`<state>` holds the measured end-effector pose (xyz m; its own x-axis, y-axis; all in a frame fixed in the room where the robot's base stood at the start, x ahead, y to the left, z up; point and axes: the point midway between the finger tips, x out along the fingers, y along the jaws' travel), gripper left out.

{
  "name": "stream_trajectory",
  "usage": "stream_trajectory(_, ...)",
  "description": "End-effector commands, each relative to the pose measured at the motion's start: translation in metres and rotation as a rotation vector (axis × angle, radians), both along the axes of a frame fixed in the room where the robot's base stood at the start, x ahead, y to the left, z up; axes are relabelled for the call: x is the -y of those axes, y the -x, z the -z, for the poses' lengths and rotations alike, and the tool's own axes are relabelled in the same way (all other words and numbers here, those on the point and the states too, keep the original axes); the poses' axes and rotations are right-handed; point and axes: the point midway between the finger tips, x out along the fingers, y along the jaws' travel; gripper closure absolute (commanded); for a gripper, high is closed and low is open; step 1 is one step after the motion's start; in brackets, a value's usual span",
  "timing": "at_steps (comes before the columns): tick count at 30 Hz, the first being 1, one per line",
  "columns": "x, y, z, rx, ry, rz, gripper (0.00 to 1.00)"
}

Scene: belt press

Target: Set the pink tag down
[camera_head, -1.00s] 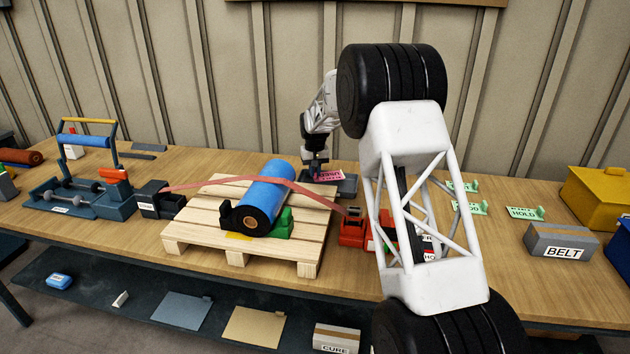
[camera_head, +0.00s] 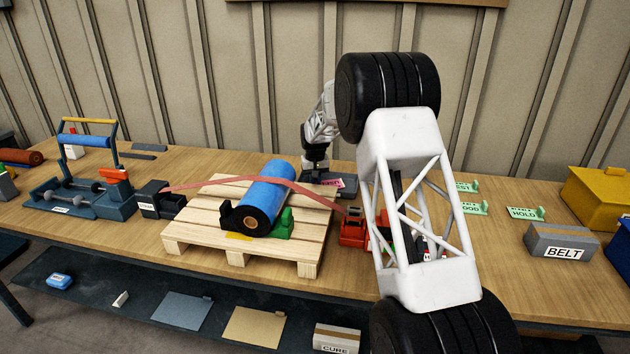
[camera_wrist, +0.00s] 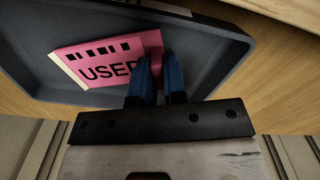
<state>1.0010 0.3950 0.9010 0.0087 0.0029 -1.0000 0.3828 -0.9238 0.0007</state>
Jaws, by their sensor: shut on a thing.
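The pink tag (camera_wrist: 105,60) has black lettering, of which "USE" reads clearly, and a row of black marks. In the wrist view it lies flat over the floor of the dark grey tray (camera_wrist: 40,35). My gripper (camera_wrist: 158,62) has its blue fingers shut on the tag's raised pink end, which they partly hide. In the head view my gripper (camera_head: 315,166) is low at the tray (camera_head: 350,184), behind the pallet, with the tag (camera_head: 334,182) beside it. I cannot tell whether the tag touches the tray floor.
A wooden pallet (camera_head: 190,228) with a blue roll (camera_head: 268,190) and a red strap stands in front of the tray. My arm hides part of the bench to the right. Green tags (camera_head: 525,213) and a grey BELT box (camera_head: 562,240) stand farther right.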

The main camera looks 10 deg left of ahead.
Motion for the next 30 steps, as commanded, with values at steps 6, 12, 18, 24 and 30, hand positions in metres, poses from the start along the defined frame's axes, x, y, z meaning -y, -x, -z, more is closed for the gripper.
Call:
stream_trajectory(6, 0.0, 0.0, 0.002, 0.0, 0.0, 0.0, 1.0)
stream_trajectory(12, 0.0, 0.0, 0.002, 0.0, 0.0, 0.0, 0.64)
stream_trajectory(18, 0.0, 0.0, 0.002, 0.0, 0.0, 0.0, 0.63)
stream_trajectory(24, 0.0, 0.0, 0.0, 0.0, 0.0, 0.0, 0.63)
stream_trajectory(30, 0.0, 0.0, -0.014, 0.003, -0.001, 0.0, 0.63)
